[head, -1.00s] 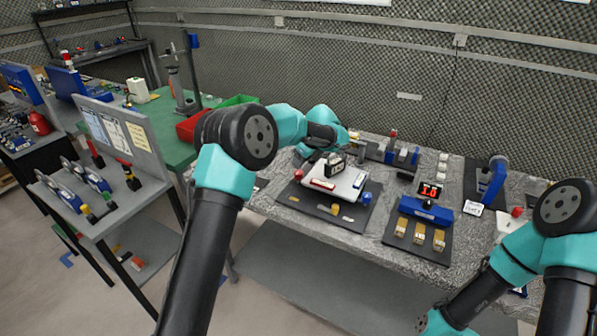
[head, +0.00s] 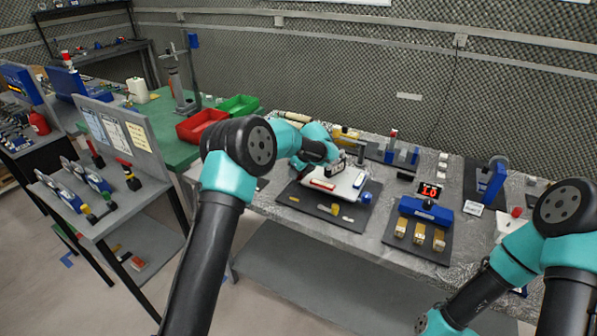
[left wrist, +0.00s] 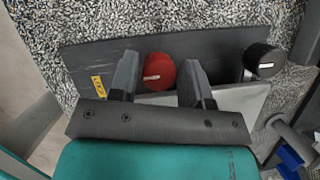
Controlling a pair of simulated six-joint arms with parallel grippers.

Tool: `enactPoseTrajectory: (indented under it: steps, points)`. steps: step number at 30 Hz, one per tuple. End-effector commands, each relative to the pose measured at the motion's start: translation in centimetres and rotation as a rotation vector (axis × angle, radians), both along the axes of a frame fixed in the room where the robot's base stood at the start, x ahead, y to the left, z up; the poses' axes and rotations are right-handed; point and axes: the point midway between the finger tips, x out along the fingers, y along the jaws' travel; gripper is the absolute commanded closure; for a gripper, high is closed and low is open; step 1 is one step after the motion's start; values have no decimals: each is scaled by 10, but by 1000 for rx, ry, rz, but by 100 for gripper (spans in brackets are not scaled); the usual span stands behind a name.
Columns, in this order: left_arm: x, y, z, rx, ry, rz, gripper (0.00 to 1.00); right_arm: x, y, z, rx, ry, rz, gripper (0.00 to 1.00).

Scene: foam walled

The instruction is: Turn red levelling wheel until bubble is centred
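The red wheel (left wrist: 159,70) is a round knob with a white mark on its top, seen in the left wrist view. My left gripper (left wrist: 158,60) is open, with one finger on each side of the wheel and small gaps visible. A black knob (left wrist: 263,60) stands to the right. In the head view my left gripper (head: 335,158) is over the back of the white levelling plate (head: 347,183). A red-topped bar (head: 322,184) lies on the plate and a blue knob (head: 366,197) sits at its right. The bubble cannot be made out.
The plate's dark base (head: 313,207) carries small yellow and white tags. A blue unit with a red display (head: 430,190) and several brass blocks stand to the right. Red (head: 200,125) and green bins (head: 240,104) are at the back left.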

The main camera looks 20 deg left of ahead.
Motion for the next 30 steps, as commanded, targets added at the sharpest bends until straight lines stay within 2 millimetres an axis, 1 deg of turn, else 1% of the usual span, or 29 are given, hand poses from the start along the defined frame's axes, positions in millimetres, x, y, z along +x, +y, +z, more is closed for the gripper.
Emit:
enactPoseTrajectory:
  steps: [1,10,20,26,30]
  points:
    - [0,0,0,0,0,0,61,0,0,0,0,0,0,57]
    - [0,0,0,0,0,0,89,0,0,0,0,0,0,57]
    - [0,0,0,1,0,34,89,0,0,0,0,0,0,57]
    - [0,-1,1,0,0,120,89,0,0,0,0,0,0,57]
    - [1,-1,0,0,0,214,89,0,0,0,0,0,0,57]
